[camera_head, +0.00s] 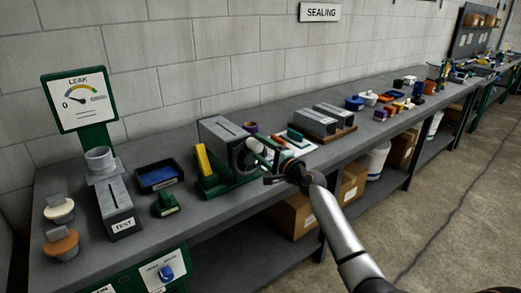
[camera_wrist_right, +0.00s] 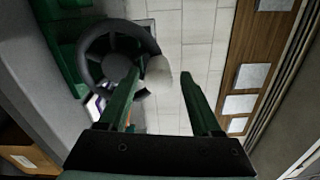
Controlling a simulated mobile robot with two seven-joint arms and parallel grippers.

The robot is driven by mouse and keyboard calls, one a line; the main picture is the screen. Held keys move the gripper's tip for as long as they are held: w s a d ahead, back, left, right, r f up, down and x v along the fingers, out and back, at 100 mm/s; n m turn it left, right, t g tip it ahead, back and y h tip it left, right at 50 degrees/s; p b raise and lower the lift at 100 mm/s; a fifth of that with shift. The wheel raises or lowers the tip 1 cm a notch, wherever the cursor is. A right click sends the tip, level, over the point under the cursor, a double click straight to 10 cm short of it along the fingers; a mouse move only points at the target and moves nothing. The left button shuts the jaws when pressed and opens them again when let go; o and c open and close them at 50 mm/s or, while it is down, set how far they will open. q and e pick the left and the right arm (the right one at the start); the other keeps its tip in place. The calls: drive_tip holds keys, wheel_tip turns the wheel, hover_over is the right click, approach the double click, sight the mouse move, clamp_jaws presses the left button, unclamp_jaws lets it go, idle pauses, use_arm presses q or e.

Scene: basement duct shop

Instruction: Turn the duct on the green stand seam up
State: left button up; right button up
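The duct (camera_head: 218,138) is a grey box lying in the green stand (camera_head: 212,190) on the bench. A dark narrow strip runs along its upper face; I cannot tell for sure whether it is the seam. A dark spoked wheel (camera_wrist_right: 118,55) faces my right wrist, with a pale knob (camera_wrist_right: 158,72) on its rim side. The pale knob also shows in the head view (camera_head: 255,146). My right gripper (camera_wrist_right: 160,82) is open, its green fingers pointing at the wheel. The knob appears between the fingertips, nearer the left finger; contact cannot be told. My left gripper is out of view.
A yellow bar (camera_head: 203,160) stands at the stand's left. A blue tray (camera_head: 158,176), a grey test box (camera_head: 117,205) and a leak gauge (camera_head: 80,100) are farther left. Two grey ducts (camera_head: 335,110) lie on a wooden board to the right. Cardboard boxes (camera_head: 292,217) sit below the bench.

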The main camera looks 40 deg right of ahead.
drive_tip(key=shift+o, duration=0.3)
drive_tip(key=shift+s+f, duration=0.1)
drive_tip(key=shift+s, duration=0.05)
drive_tip(key=shift+s, duration=0.25)
drive_tip(key=s, duration=1.1)
drive_tip(key=shift+s+d, duration=0.2)
drive_tip(key=shift+s, duration=0.2)
